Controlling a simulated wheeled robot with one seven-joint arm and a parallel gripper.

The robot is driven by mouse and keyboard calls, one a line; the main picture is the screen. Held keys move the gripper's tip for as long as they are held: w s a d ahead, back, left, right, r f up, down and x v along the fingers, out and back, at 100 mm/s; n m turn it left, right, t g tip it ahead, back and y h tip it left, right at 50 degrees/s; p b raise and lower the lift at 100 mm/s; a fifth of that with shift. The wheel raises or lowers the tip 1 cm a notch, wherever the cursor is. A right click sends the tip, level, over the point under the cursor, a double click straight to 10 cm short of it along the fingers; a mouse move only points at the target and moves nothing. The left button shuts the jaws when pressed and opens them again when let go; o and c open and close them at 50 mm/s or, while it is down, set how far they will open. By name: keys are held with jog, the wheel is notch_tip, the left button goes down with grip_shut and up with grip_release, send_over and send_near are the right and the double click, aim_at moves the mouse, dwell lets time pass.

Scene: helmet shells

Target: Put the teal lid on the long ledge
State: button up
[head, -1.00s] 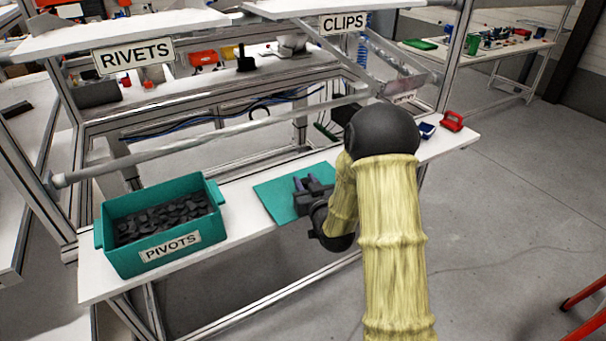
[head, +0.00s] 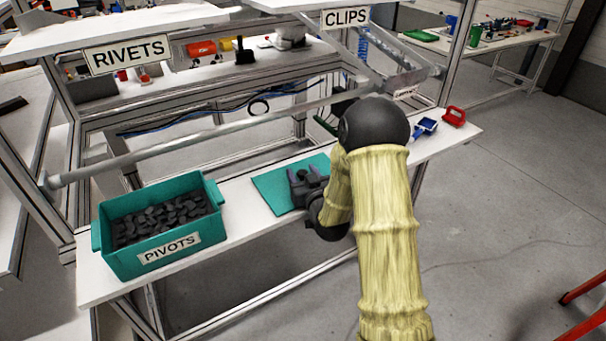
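The teal lid (head: 272,190) is a flat teal panel lying on the long white ledge (head: 240,222), to the right of the teal bin. It looks level, with its near corner close to the ledge's front edge.
A teal bin (head: 205,222) labelled PIVOTS, full of dark parts, stands at the ledge's left. A blue item (head: 426,125) and a red item (head: 454,116) sit at its right end. A grey rail (head: 205,137) runs above and behind the ledge.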

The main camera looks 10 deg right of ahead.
jog(key=shift+w, duration=0.1)
jog(key=shift+a+r, duration=0.1)
jog(key=shift+r, duration=0.05)
jog(key=s, duration=0.3)
jog(key=s+d+b, duration=0.1)
jog(key=s, duration=0.2)
jog(key=s+b, duration=0.1)
jog(key=s, duration=0.2)
jog(key=shift+s+d+r, duration=0.1)
jog(key=shift+s+d, duration=0.05)
jog(key=shift+r+p, duration=0.35)
jog(key=shift+p, duration=1.3)
jog(key=shift+p, duration=0.9)
jog(key=s+p, duration=0.2)
jog(key=p, duration=0.5)
jog(key=shift+s+d, duration=0.15)
jog(key=shift+s, duration=0.05)
jog(key=shift+s+f+p, duration=0.1)
jog(key=shift+p, duration=0.35)
